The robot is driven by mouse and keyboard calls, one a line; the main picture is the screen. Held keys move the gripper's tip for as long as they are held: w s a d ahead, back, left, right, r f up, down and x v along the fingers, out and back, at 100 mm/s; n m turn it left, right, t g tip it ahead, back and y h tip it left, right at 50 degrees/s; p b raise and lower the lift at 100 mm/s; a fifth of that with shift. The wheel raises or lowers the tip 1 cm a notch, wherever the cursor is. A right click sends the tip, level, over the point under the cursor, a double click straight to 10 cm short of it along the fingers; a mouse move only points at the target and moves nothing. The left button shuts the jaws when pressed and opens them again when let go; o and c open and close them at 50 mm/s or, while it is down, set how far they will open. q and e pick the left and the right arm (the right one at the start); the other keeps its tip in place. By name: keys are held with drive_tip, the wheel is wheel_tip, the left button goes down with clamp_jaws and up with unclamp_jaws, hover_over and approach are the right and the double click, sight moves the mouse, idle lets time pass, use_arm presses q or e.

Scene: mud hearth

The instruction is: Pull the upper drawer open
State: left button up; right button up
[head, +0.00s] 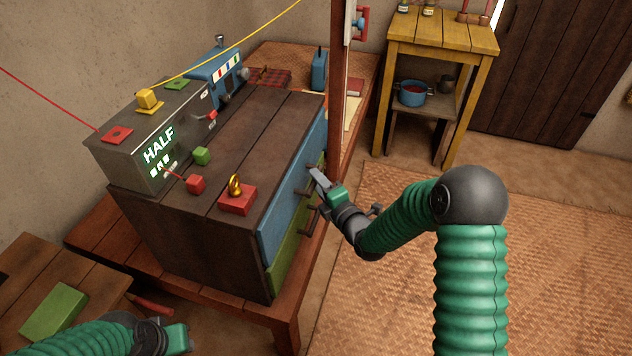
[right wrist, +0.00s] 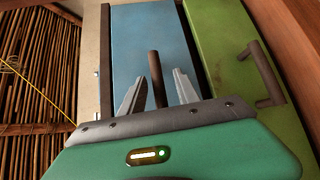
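The dark wooden cabinet (head: 220,240) stands on a low table, with a blue upper drawer (head: 283,218) above a green lower drawer (head: 284,265). The blue drawer front looks flush with the cabinet. My right gripper (head: 318,178) is at the upper drawer's handle. In the right wrist view, the blue drawer (right wrist: 150,35) shows behind its dark bar handle (right wrist: 157,75). My right gripper's fingers (right wrist: 159,92) are apart, one on each side of that handle, with gaps visible. My left gripper (head: 178,338) is low at the left, away from the cabinet; its fingers are unclear.
The lower drawer's handle (right wrist: 265,75) is close beside my right gripper. A red wooden post (head: 337,100) rises near the cabinet's far front corner. A red block with a gold ring (head: 237,197) sits on top. The woven mat (head: 390,300) in front is clear.

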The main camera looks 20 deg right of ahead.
drive_tip(key=shift+x, duration=0.9)
drive_tip(key=shift+s+a+r, duration=0.1)
drive_tip(key=shift+a, duration=0.05)
clamp_jaws()
drive_tip(key=shift+s+f, duration=0.1)
drive_tip(key=shift+f, duration=0.15)
idle(0.4)
